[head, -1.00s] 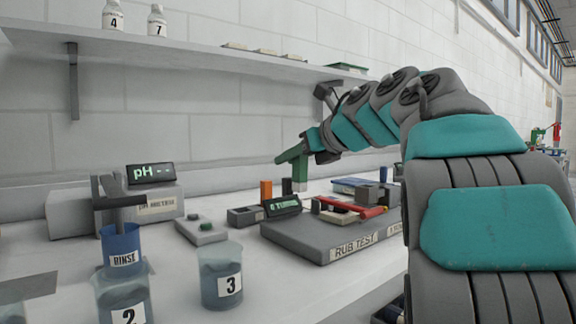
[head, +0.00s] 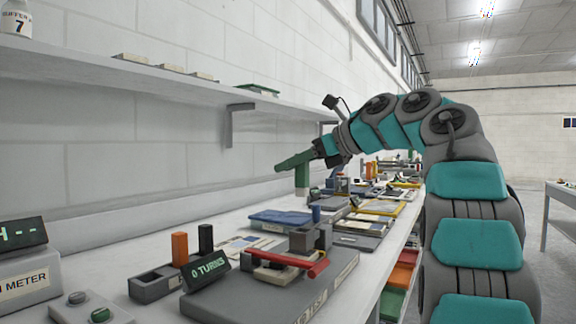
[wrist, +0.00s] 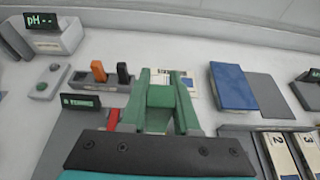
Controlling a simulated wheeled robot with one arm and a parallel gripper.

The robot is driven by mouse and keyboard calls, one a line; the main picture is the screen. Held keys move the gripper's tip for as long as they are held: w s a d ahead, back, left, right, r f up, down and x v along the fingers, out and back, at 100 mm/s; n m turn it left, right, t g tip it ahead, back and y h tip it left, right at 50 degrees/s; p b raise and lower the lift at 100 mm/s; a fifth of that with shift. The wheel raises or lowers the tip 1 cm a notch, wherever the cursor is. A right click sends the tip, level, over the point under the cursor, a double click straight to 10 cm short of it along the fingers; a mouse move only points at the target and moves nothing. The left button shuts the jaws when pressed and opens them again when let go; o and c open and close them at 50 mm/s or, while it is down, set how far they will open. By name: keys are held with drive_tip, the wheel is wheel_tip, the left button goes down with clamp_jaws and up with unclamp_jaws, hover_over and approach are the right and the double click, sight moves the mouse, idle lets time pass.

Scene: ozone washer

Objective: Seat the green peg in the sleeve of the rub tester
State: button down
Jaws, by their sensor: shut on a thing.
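The green peg (head: 302,178) hangs upright from my gripper (head: 293,163), with a greyish lower end, in the air above the bench. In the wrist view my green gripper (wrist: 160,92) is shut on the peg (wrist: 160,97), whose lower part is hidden. The rub tester (head: 335,287) is a grey base with a "0 TURNS" display (head: 207,271), a red bar (head: 290,262) and grey upright blocks (head: 302,242). In the head view the peg appears above and behind these blocks, apart from them. I cannot tell which part is the sleeve.
A grey holder (head: 152,285) left of the tester has an orange peg (head: 180,248) and a black peg (head: 205,238). A blue folder (head: 280,217) lies behind the tester. A wall shelf (head: 120,85) runs above the bench. The pH meter (head: 25,282) stands at left.

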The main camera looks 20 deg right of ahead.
sight(297, 190)
idle(0.3)
wheel_tip(297, 190, down, 6)
drive_tip(key=b, duration=0.6)
drive_tip(key=shift+f+b, duration=2.9)
drive_tip(key=shift+b, duration=0.5)
idle(1.3)
drive_tip(key=c, duration=0.6)
unclamp_jaws()
drive_tip(key=shift+s+r, duration=0.1)
drive_tip(key=shift+p+v, duration=0.95)
drive_tip(key=shift+v, duration=2.9)
drive_tip(key=shift+r, duration=0.1)
